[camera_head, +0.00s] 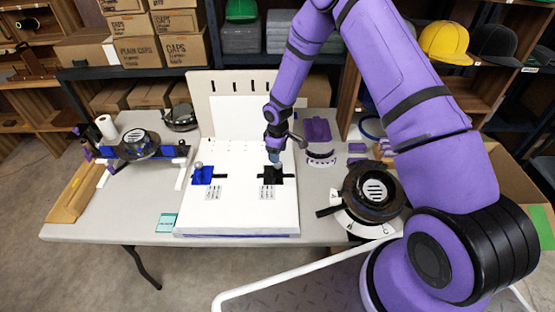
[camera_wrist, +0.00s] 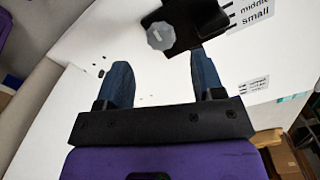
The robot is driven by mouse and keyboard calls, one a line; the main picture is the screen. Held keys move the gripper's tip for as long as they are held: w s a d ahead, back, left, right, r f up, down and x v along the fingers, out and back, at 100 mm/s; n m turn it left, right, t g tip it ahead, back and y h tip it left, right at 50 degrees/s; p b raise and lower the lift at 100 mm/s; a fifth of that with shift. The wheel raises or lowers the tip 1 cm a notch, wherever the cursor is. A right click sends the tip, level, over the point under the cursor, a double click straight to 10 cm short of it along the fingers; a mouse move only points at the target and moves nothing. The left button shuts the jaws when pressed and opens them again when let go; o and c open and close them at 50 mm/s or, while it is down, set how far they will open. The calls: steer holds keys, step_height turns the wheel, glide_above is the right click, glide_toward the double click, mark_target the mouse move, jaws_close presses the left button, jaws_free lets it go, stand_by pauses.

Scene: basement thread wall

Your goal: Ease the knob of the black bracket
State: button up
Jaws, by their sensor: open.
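The black bracket (camera_head: 271,175) sits on the right part of the white board, on a short dark slot. In the wrist view the bracket (camera_wrist: 203,17) is at the top, with its light grey faceted knob (camera_wrist: 160,36) at its left end. My gripper (camera_head: 274,157) is directly above the bracket in the head view and hides the knob there. In the wrist view my gripper (camera_wrist: 159,60) has its two blue fingers spread wide and nothing between them. The knob shows beyond the fingertips, between their lines; contact is not visible.
A blue bracket (camera_head: 203,175) with its own knob stands left on the white board (camera_head: 236,215). Printed size labels lie below both brackets. A round black hat device (camera_head: 373,192) stands to the right, another (camera_head: 138,146) to the left. An upright white panel (camera_head: 233,115) stands behind.

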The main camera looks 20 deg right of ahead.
step_height(320, 180, up, 6)
steer(key=shift+f, duration=0.1)
stand_by(0.5)
steer(key=s+d+r+m+t, duration=0.1)
steer(key=s+d+r, duration=0.15)
steer(key=r, duration=0.75)
steer(key=s+d+r+m+t+h, duration=0.15)
steer(key=s+r, duration=0.25)
steer(key=r, duration=0.7)
steer(key=s+d+r+m, duration=0.1)
steer(key=s+r+m, duration=0.15)
steer(key=r, duration=0.75)
steer(key=s+r+m+t, duration=0.1)
steer(key=s+r, duration=0.3)
steer(key=s, duration=0.5)
steer(key=s+d+r+m+y, duration=0.1)
steer(key=s+r, duration=0.4)
steer(key=s, duration=0.5)
steer(key=s+d+r+m+t, duration=0.1)
steer(key=s+r+m, duration=0.2)
steer(key=s, duration=0.6)
steer(key=shift+s+r+t, duration=0.25)
steer(key=shift+r+t, duration=0.1)
steer(key=shift+r, duration=0.45)
steer(key=shift+w+y, duration=0.15)
steer(key=shift+y, duration=0.1)
